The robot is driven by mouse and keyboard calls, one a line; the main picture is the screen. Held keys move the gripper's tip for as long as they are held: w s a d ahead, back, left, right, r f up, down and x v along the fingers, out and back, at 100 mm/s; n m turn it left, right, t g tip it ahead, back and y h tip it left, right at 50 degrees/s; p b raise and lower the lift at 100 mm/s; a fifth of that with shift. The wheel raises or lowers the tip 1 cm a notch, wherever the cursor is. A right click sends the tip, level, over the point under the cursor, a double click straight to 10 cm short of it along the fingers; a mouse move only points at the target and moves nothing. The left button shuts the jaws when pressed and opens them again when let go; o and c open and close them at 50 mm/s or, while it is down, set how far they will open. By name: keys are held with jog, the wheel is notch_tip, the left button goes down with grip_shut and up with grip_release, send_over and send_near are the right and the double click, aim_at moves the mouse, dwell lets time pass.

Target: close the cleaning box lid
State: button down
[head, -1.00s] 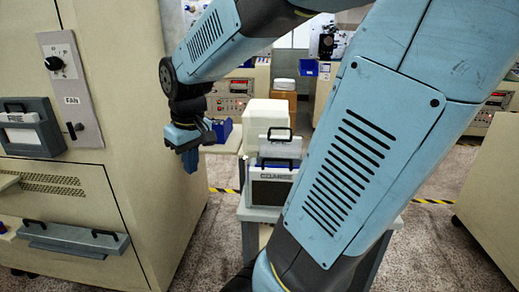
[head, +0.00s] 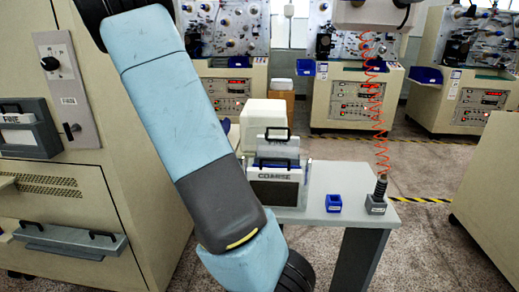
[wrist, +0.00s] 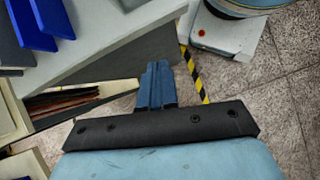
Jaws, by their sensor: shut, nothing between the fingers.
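No box in view is marked as a cleaning box, and I cannot tell which one the task means. A white box labelled COARSE (head: 274,172), with a dark front and black handles, stands on the grey table (head: 330,177); its raised back panel stands upright. A plain off-white box (head: 262,118) stands behind it. A grey holder labelled FINE (head: 30,133) is on the left machine. My gripper (wrist: 157,72) shows in the wrist view with its blue fingers together and empty, above the floor beside a grey surface. In the head view my gripper is out of sight.
A small blue bin (head: 333,203) and a grey holder with an orange coiled hose (head: 375,204) are on the table's right. Large beige cabinets flank the aisle. Winding machines (head: 360,95) line the back. Blue panels (wrist: 50,18) lie near the wrist view's upper left corner.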

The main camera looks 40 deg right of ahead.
jog(key=w+d+f+n+g+h, duration=0.35)
jog(key=d+n+g+h, duration=0.2)
jog(key=d+h, duration=0.45)
jog(key=s+d+r+g+h, duration=0.1)
jog(key=s+d+r+g, duration=0.1)
jog(key=r, duration=0.5)
jog(key=s+d+r+g+h, duration=0.2)
jog(key=s+d+r+g, duration=0.1)
jog(key=s+r+g, duration=0.2)
jog(key=shift+s+d+r+m, duration=0.15)
jog(key=shift+s+r+m, duration=0.3)
jog(key=shift+s+r, duration=0.4)
jog(key=shift+w+r, duration=0.1)
